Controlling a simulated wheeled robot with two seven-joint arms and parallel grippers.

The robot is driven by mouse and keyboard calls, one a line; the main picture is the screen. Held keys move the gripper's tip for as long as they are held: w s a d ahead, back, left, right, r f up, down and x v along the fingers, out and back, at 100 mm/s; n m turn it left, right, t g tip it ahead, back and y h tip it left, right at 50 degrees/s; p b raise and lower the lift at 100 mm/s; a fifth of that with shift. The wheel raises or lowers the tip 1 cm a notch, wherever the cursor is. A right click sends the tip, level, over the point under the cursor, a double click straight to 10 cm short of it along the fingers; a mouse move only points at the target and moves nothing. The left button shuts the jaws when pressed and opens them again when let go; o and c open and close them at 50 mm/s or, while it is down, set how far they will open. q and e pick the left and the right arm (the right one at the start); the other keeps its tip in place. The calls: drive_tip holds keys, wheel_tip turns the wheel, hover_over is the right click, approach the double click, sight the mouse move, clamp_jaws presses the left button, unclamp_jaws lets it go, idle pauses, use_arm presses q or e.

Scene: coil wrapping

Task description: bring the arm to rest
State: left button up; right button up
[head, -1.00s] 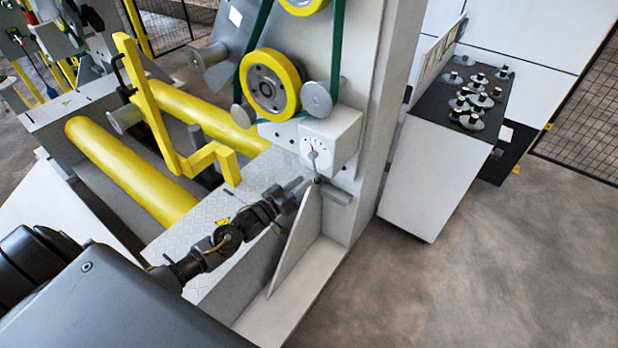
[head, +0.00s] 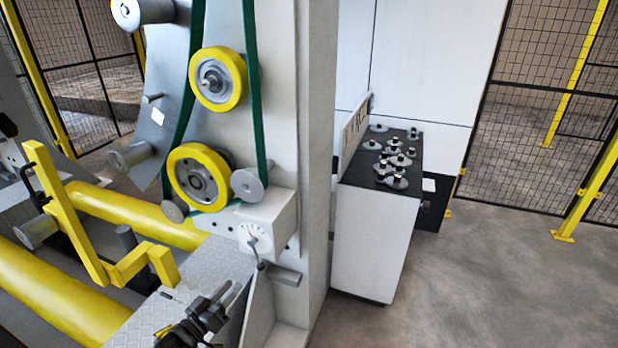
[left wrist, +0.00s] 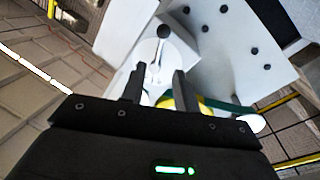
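My left gripper (head: 226,298) is low in the head view, over the tread-plate step. In the left wrist view its two dark fingers (left wrist: 157,88) stand apart with nothing between them. Beyond them is a lever with a round black knob (left wrist: 164,31) in front of a white dial. In the head view the same knob (head: 261,266) hangs below the dial (head: 254,238) on the machine's box, up and right of my fingertips, apart from them. My right gripper does not show.
The machine column (head: 315,150) carries yellow wheels (head: 218,79) and a green belt. Yellow rollers (head: 70,290) and a yellow bent bar (head: 65,215) stand at left. A white cabinet (head: 370,240) holds several knobbed discs. Floor at right is clear, before a mesh fence.

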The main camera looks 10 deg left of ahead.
use_arm(q)
drive_tip(key=s+a+f+m+g+y, duration=0.1)
drive_tip(key=s+a+f+g+y, duration=0.15)
drive_tip(key=f, duration=0.65)
drive_tip(key=s+a+f+m+g+y, duration=0.15)
drive_tip(key=a+f, duration=0.25)
drive_tip(key=f, duration=0.5)
drive_tip(key=s+f+m+g+y, duration=0.15)
drive_tip(key=s+f+g, duration=0.35)
drive_tip(key=s+f, duration=0.8)
drive_tip(key=s+d+f+g+y, duration=0.1)
drive_tip(key=s+d+f+g, duration=0.25)
drive_tip(key=s+f, duration=0.9)
drive_tip(key=s+d+f+g, duration=0.2)
drive_tip(key=s+d, duration=0.2)
drive_tip(key=s, duration=0.4)
drive_tip(key=s+d+f+g, duration=0.2)
drive_tip(key=s+d, duration=0.2)
drive_tip(key=s, duration=0.4)
drive_tip(key=shift+s+h, duration=0.25)
drive_tip(key=shift+h, duration=0.1)
drive_tip(key=shift+d, duration=0.1)
